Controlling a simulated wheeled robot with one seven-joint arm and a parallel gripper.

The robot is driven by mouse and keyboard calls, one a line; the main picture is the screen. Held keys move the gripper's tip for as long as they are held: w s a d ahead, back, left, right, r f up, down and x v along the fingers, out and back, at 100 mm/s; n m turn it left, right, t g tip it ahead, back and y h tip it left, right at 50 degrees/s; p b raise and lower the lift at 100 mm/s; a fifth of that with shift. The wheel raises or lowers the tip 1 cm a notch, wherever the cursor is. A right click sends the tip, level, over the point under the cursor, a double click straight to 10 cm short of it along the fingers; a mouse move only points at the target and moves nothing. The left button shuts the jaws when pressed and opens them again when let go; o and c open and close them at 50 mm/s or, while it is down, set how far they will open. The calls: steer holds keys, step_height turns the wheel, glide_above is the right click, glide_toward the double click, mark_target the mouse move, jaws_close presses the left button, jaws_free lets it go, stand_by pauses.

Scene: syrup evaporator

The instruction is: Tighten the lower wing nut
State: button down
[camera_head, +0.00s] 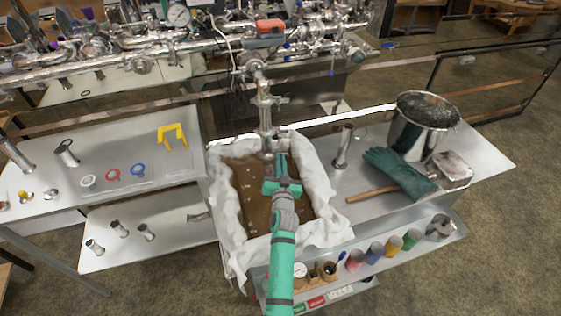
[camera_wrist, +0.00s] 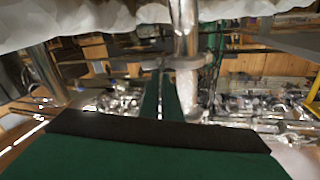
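A vertical metal pipe (camera_head: 264,122) hangs from the overhead piping and ends above the cloth-lined tub. It carries an upper clamp (camera_head: 268,100) and a lower clamp (camera_head: 267,154). My gripper (camera_head: 281,160) is just right of the lower clamp, with its fingers pointing up toward it. The lower wing nut cannot be made out clearly. I cannot tell whether the fingers touch it.
A cloth-lined tub (camera_head: 317,175) of brown liquid lies under my arm. On the right bench are green gloves (camera_head: 400,172), a steel pot (camera_head: 422,125) and a short upright pipe (camera_head: 343,147). Piping runs across the back.

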steer(key=shift+s+f+m, duration=0.1)
steer(key=shift+f+m, duration=0.55)
steer(key=shift+m, duration=4.4)
steer(key=shift+w+f+m, duration=0.1)
steer(key=shift+f+m, duration=0.6)
steer(key=shift+m, duration=4.3)
steer(key=shift+s+f+m, duration=0.1)
steer(key=shift+f+m, duration=0.55)
steer(key=shift+m, duration=4.4)
steer(key=c, duration=2)
jaws_free()
